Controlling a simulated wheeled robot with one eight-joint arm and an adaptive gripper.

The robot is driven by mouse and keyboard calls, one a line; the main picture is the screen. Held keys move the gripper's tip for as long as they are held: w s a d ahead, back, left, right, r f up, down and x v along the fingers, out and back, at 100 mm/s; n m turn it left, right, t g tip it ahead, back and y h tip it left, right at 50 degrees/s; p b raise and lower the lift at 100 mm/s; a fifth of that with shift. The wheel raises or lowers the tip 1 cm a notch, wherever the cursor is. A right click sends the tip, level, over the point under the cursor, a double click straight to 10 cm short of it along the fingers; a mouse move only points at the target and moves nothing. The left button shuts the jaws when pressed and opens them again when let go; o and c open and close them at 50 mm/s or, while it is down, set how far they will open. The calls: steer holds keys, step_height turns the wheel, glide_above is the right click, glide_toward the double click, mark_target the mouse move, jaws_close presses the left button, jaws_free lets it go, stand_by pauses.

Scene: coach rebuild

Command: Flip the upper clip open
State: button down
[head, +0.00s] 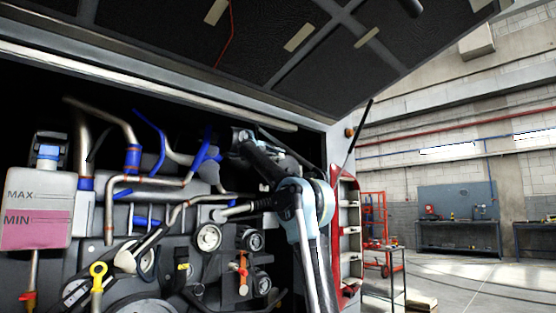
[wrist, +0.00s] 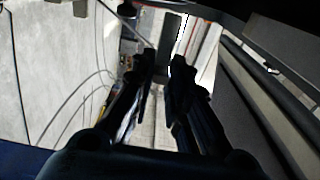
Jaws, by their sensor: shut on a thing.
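My gripper (wrist: 162,72) shows dark in the wrist view, its two fingers side by side with a narrow gap. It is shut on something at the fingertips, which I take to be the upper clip. The clip is too dark and too covered by the fingers to make out its shape or whether it is flipped. In the head view my arm bends up in front of the right side of the open engine bay (head: 190,258). The fingers are hard to pick out there, among dark parts near the bay's upper right.
The raised hatch (head: 330,45) hangs over the bay. Pipes and blue hoses (head: 133,158), a pink-filled tank (head: 38,210) and pulleys (head: 209,238) crowd the left. A red-edged panel (head: 347,225) stands right of my arm. Workshop floor (head: 470,275) lies open beyond.

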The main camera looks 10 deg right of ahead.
steer(key=shift+w+a+f+m+g+h, duration=0.15)
steer(key=shift+a+m+g+h, duration=0.25)
steer(key=shift+g, duration=0.3)
steer(key=shift+m+g, duration=0.3)
steer(key=c, duration=1.6)
jaws_free()
steer(key=shift+o, duration=0.2)
steer(key=v, duration=1.2)
steer(key=shift+f, duration=0.15)
steer(key=shift+w+d, duration=0.1)
steer(key=shift+w, duration=0.05)
